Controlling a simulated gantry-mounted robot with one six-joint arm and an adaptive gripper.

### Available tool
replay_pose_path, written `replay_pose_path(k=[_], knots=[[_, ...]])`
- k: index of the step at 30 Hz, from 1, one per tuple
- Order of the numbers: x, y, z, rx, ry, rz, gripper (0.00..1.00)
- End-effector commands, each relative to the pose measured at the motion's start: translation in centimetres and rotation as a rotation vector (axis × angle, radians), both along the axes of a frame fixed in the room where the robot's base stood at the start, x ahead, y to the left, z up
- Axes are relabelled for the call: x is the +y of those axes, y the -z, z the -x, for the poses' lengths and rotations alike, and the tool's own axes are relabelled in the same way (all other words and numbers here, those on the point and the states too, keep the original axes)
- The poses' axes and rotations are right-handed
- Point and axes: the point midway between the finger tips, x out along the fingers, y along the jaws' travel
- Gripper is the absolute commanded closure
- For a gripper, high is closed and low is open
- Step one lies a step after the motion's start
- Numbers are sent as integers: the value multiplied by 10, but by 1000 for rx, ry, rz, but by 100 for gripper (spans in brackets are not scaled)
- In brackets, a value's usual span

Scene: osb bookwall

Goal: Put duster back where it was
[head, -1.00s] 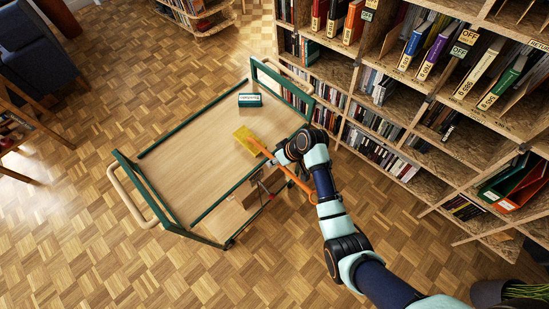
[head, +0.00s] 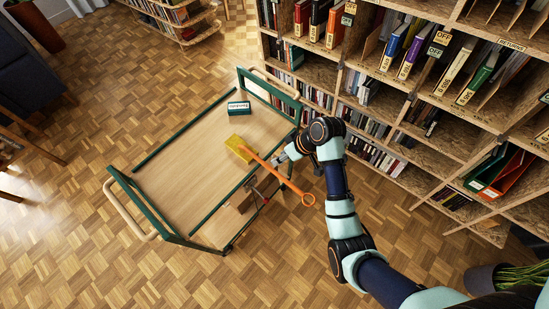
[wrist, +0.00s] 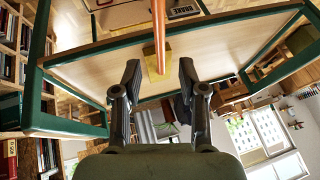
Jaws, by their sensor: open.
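The duster has a yellow head (head: 238,148) and a long orange handle (head: 285,184) with a ring at its end. It lies on the green-framed wooden cart (head: 190,150), with its head on the deck and its handle sticking out past the near side rail. My gripper (head: 277,161) is beside the handle, close to the cart's edge, and looks apart from it. In the wrist view my gripper (wrist: 160,74) is open and empty. The orange handle (wrist: 161,28) and yellow head (wrist: 156,66) show beyond and between its fingers.
A teal and white box (head: 239,108) stands on the cart's far end. A red and brown item (head: 248,195) is at the near side rail. The bookshelf wall (head: 400,100) rises close on the right. Parquet floor (head: 90,240) is clear at the left and front.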

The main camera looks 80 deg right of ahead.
Motion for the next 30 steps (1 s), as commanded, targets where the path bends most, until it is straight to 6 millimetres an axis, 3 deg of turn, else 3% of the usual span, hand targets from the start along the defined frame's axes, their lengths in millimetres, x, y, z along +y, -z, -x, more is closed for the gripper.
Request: replay_pose_path(k=[16,20,23,26,27,29,30], knots=[[1,-5,3,0,-1,0,58],[14,-15,-26,3,-42,42,58],[50,-40,-84,-8,-123,134,58],[116,-80,-152,-67,-224,257,58],[149,-99,-176,-108,-263,304,58],[203,-128,-203,-184,-321,363,58],[240,-148,-215,-242,-356,393,58]])
